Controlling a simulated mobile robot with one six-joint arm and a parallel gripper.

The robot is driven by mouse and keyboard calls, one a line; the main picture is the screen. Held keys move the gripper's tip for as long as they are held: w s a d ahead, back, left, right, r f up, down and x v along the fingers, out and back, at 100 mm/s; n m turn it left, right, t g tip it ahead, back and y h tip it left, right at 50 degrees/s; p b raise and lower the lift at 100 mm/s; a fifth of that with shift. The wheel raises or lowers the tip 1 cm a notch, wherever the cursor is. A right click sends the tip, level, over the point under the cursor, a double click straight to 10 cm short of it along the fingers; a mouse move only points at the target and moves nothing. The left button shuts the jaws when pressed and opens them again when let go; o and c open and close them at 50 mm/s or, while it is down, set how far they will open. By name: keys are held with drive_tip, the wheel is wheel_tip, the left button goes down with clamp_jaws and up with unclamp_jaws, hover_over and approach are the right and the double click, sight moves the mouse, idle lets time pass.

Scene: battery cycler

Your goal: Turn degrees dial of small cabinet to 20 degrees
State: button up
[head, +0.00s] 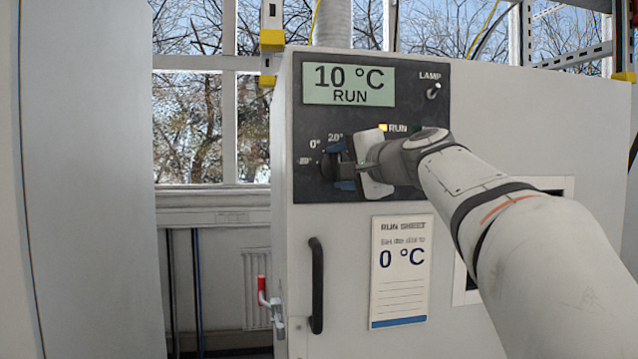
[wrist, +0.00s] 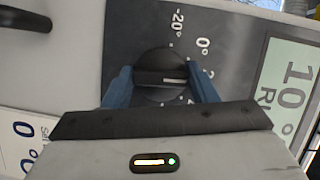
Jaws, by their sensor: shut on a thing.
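The small cabinet (head: 350,270) is white with a dark control panel (head: 300,120). Its display (head: 348,85) reads 10 °C RUN. The black degrees dial (wrist: 160,68) has a raised bar with a pale line pointing right in the wrist view. The scale marks -20° and 0° are readable there; the 20° mark is partly hidden by a finger. In the head view the dial (head: 333,168) is partly hidden by my gripper. My gripper (wrist: 160,80) has its blue fingers on either side of the dial, shut on it. The gripper (head: 340,167) faces the panel in the head view.
A LAMP switch (head: 433,91) is at the panel's upper right, and a lit RUN light (head: 383,127) is above the gripper. A run sheet (head: 401,270) showing 0 °C and a black door handle (head: 316,285) are below. A red-handled valve (head: 263,291) is at the left.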

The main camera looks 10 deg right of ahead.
drive_tip(key=shift+d+r+m+t+b, duration=0.1)
drive_tip(key=shift+m+t+b, duration=0.3)
drive_tip(key=shift+m+b, duration=0.6)
drive_tip(key=shift+r, duration=0.1)
drive_tip(key=o, duration=0.9)
drive_tip(key=shift+d, duration=0.15)
drive_tip(key=shift+o, duration=0.2)
drive_tip(key=shift+f, duration=0.2)
drive_tip(key=b+v, duration=0.2)
drive_tip(key=v, duration=0.5)
drive_tip(key=shift+s, duration=0.35)
drive_tip(key=shift+d, duration=0.15)
